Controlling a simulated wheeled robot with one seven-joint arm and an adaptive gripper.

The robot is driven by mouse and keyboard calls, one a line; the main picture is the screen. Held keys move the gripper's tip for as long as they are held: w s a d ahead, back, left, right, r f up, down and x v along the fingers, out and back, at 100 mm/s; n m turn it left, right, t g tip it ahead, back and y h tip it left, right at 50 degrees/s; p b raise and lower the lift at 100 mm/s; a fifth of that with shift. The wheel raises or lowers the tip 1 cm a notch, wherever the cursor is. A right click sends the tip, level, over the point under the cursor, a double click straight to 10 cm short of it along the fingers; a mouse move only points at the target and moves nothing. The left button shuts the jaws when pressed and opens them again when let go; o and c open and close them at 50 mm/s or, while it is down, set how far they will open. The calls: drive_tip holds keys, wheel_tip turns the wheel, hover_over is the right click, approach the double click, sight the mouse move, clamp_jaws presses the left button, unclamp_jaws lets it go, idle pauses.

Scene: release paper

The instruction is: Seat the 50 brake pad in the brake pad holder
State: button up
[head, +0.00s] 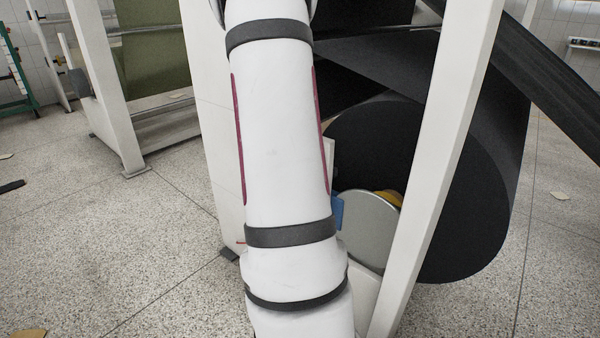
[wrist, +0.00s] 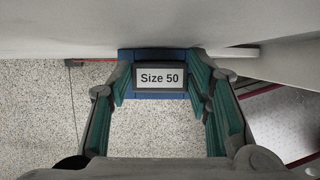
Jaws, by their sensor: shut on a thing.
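The 50 brake pad (wrist: 126,72) is a blue block with a white "Size 50" label, upper middle in the wrist view. My gripper (wrist: 160,92) is shut on it, with a teal-padded finger at each side. The pad's far side is hidden, and a pale machine surface lies close beyond it. I cannot tell whether they touch. In the head view my arm hides the gripper. A small blue piece (head: 337,211) shows at the arm's right edge, but I cannot tell what it is. I cannot make out the brake pad holder clearly in either view.
A large black roll (head: 465,190) stands behind a slanted white frame post (head: 440,165). A round grey disc (head: 366,230) with a yellow part sits at the roll's end, close to my arm. The speckled floor (head: 130,240) is mostly clear at left.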

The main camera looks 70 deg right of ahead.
drive_tip(key=shift+f, duration=0.2)
drive_tip(key=o, duration=1.5)
drive_tip(key=shift+r, duration=0.1)
drive_tip(key=v, duration=1.1)
drive_tip(key=shift+a+r, duration=0.25)
drive_tip(key=shift+r, duration=0.1)
